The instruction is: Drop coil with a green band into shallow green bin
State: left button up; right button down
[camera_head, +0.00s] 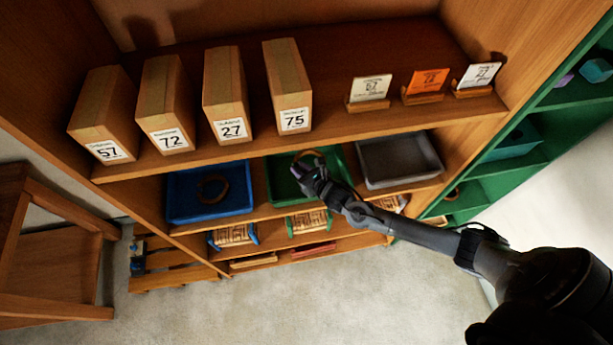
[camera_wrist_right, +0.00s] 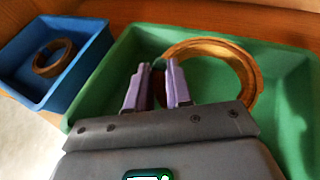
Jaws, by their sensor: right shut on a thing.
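The shallow green bin (camera_head: 345,162) stands on the middle shelf of the wooden unit, between a blue and a grey bin. It fills much of the right wrist view (camera_wrist_right: 98,99). My right gripper (camera_head: 305,168) is over this bin. In the right wrist view its lilac fingers (camera_wrist_right: 158,88) are shut on the rim of a brown coil (camera_wrist_right: 250,78). The coil (camera_head: 308,153) is inside the bin's outline; I cannot tell whether it touches the floor. A small green patch shows between the fingertips, perhaps its band. My left gripper is not in view.
The blue bin (camera_head: 179,204) at left holds another brown coil (camera_head: 212,187). The grey bin (camera_head: 408,181) at right looks empty. The shelf above carries numbered boxes (camera_head: 228,96) and small cards (camera_head: 369,90). Open floor lies in front.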

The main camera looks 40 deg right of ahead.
jog(key=c, duration=0.9)
grip_release()
jog(key=shift+c, duration=0.2)
jog(key=v, duration=0.9)
jog(key=shift+s+r, duration=0.1)
jog(key=shift+s, duration=0.3)
jog(key=shift+s+r, duration=0.3)
jog(key=shift+s, duration=0.15)
jog(key=shift+s+f, duration=0.1)
